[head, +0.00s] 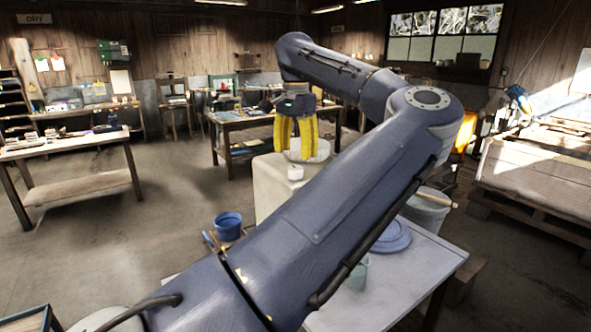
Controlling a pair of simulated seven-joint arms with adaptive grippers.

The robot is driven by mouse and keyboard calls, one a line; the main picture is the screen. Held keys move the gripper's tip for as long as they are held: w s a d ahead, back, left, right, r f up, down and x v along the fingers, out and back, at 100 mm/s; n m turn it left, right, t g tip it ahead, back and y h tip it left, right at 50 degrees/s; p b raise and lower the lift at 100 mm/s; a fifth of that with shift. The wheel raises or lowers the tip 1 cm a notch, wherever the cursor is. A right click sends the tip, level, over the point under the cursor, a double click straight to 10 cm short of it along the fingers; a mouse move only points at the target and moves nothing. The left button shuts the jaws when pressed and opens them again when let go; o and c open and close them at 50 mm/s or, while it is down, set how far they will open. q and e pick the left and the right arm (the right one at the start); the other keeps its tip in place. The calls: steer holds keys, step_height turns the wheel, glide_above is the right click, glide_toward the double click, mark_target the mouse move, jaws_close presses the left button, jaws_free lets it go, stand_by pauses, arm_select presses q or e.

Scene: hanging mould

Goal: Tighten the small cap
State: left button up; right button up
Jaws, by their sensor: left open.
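My left arm crosses the head view from the lower left, and its gripper (296,157) hangs pointing down with yellow fingers apart. A small white cap (295,173) shows just below the fingertips, on or against the pale mould block (268,190). I see no contact between the fingers and the cap. A round white piece (322,150) on the mould is partly hidden behind the fingers. My arm hides the mould's right and lower parts. My right gripper is not in view.
A blue bucket (229,226) stands left of my arm. A workbench (228,122) stands behind the mould.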

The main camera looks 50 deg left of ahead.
mark_target(295, 168)
arm_select(q)
steer(key=shift+f, duration=2.8)
jaws_close()
